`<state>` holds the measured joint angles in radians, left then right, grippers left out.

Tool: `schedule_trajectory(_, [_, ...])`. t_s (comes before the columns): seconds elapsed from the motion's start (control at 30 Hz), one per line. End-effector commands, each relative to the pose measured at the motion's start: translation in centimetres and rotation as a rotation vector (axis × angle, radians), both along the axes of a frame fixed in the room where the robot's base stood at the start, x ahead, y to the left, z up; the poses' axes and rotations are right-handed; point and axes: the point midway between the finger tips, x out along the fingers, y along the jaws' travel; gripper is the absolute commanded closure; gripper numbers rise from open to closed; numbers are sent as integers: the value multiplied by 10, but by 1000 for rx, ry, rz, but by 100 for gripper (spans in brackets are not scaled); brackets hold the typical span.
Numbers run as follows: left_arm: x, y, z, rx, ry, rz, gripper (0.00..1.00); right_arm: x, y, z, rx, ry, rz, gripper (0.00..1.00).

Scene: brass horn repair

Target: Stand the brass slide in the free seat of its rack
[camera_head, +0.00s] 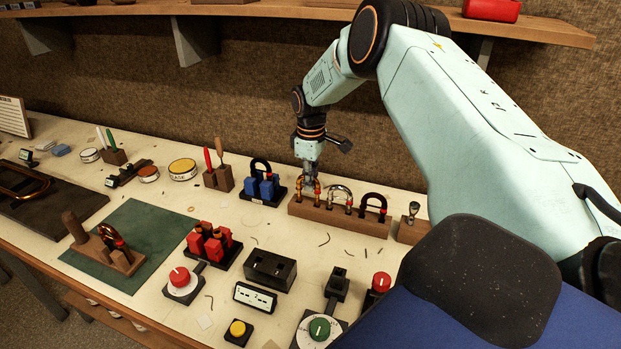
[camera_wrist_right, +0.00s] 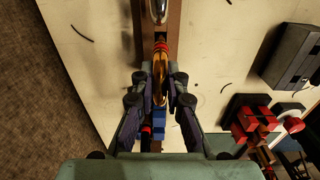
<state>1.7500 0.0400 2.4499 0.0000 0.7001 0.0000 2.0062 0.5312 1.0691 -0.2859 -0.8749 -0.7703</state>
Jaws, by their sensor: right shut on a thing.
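The brass slide (camera_head: 315,191), a U-shaped golden tube with red bands, is upright at the left end of the long wooden rack (camera_head: 345,223). My right gripper (camera_head: 310,178) comes down from above and is shut on its bend. In the right wrist view the slide (camera_wrist_right: 159,72) lies between the two dark fingers (camera_wrist_right: 160,95), in line with the rack. Its lower ends are partly hidden, so I cannot tell how deep they sit. My left gripper is out of view.
A blue block stand (camera_head: 262,187) with a black loop is just left of the rack. A small wooden block (camera_head: 412,232) with a fitting stands to the right. Red blocks (camera_head: 213,243) and a black box (camera_head: 270,269) are in front. Some bench surface before the rack is clear.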

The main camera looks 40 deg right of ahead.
Motion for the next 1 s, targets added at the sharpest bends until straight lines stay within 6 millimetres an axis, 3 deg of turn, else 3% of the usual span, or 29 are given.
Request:
schedule_trajectory(0.6, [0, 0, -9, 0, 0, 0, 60, 0, 0, -14, 0, -1, 0, 100])
schedule_trajectory(0.63, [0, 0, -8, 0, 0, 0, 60, 0, 0, -13, 0, -1, 0, 85])
schedule_trajectory(0.9, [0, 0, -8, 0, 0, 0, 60, 0, 0, -12, 0, -1, 0, 62])
schedule_trajectory(1.0, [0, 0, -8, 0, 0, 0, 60, 0, 0, -12, 0, -1, 0, 61])
